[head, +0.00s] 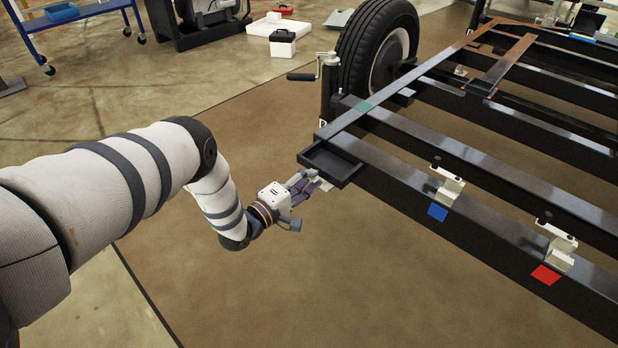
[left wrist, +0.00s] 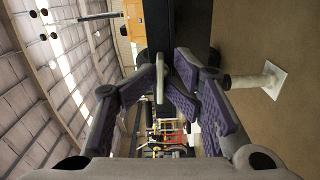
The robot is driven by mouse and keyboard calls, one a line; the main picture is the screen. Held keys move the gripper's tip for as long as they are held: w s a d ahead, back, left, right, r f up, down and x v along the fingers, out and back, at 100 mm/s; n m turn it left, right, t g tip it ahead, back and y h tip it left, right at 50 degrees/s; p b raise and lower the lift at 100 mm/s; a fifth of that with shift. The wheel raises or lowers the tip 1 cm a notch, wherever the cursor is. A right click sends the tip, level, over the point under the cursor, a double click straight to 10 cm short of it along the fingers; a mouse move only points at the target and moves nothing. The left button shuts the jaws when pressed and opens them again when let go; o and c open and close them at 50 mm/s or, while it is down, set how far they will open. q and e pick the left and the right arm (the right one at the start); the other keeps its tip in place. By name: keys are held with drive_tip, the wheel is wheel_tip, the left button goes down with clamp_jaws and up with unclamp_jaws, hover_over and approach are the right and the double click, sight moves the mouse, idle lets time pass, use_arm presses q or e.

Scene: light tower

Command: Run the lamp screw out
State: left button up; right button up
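My left gripper (head: 316,181) is just below and left of the small black tray (head: 330,164) on the corner of the black trailer frame (head: 385,165). In the left wrist view its purple-padded fingers (left wrist: 172,76) reach up beside the dark frame, with their tips close together. My right gripper is not in view.
Pale brackets with black knobs stand on the frame near a blue patch (head: 437,212) and a red patch (head: 545,275). A wheel (head: 380,50) and a crank handle (head: 302,77) stand behind. A white foot plate (left wrist: 273,80) shows beside the fingers. Open floor lies in front.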

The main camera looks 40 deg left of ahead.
use_arm(q)
drive_tip(key=shift+r, duration=0.1)
drive_tip(key=s, duration=1.2)
drive_tip(key=shift+a, duration=0.45)
